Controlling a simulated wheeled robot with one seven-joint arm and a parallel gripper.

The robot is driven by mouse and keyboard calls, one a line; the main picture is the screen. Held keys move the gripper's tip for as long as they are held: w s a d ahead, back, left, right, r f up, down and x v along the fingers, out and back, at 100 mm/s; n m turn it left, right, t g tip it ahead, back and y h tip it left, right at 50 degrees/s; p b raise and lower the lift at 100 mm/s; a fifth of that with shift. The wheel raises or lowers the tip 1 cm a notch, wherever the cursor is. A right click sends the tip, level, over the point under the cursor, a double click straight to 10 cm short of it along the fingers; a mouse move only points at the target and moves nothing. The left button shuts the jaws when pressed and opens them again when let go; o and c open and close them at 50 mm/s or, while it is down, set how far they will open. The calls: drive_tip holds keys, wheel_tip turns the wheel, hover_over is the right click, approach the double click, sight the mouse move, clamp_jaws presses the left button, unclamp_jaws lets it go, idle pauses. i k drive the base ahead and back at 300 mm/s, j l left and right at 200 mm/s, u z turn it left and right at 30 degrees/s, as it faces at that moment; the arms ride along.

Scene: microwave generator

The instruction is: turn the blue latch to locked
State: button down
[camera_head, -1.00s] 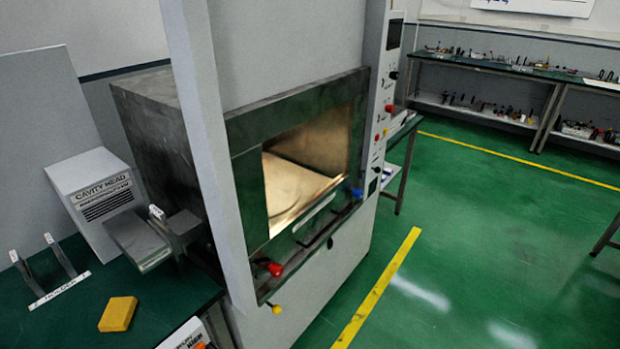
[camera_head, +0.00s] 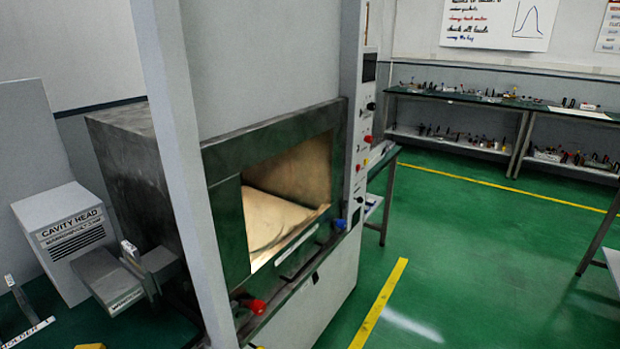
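The blue latch (camera_head: 340,224) is a small blue knob at the right end of the lower front edge of the microwave generator's chamber (camera_head: 225,235). It is small in view, and I cannot tell which way it is turned. The chamber's front opening is lit inside and shows a pale, tilted surface. My gripper is not in view, so its relation to the latch is hidden.
A red knob (camera_head: 257,307) sits at the lower left of the chamber front. A control panel (camera_head: 362,140) with buttons is right of the opening. A cavity head box (camera_head: 70,240) stands on the left bench.

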sight(338, 223)
drive_tip(key=i+j+z, duration=0.2)
drive_tip(key=i+z, duration=0.15)
drive_tip(key=i, duration=0.3)
drive_tip(key=i+j+z, duration=0.3)
drive_tip(key=i, duration=0.3)
drive_tip(key=i+j+z, duration=0.35)
drive_tip(key=i+j, duration=0.15)
drive_tip(key=j, duration=0.1)
